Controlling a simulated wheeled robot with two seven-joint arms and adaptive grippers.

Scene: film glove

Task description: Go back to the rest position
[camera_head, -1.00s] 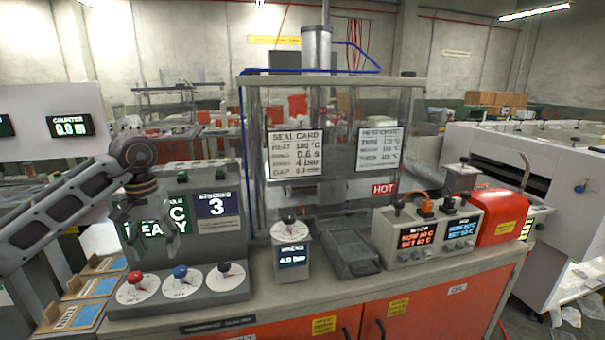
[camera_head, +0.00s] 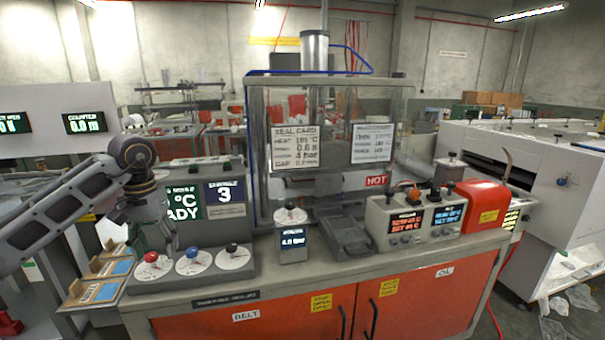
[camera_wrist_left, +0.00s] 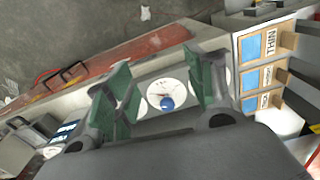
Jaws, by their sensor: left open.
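My left gripper (camera_head: 158,238) hangs in front of the control panel's display at the left of the bench, above the dials. In the left wrist view my left gripper (camera_wrist_left: 165,95) has its green-padded fingers spread apart with nothing held. The blue-knobbed dial (camera_wrist_left: 166,98) shows between and beyond them. In the head view the red dial (camera_head: 151,262), blue dial (camera_head: 194,258) and black dial (camera_head: 233,254) sit in a row on the panel's sloping base. The gripper's fingers appear just above the red dial; contact cannot be told. My right gripper does not show.
The clear-walled sealing press (camera_head: 330,125) stands mid-bench, with a HOT sign. A gauge box (camera_head: 292,235), a dark tray (camera_head: 347,237), a twin-display controller (camera_head: 415,222) and a red box (camera_head: 483,207) line the bench. Card holders (camera_head: 100,278) lie at the left end.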

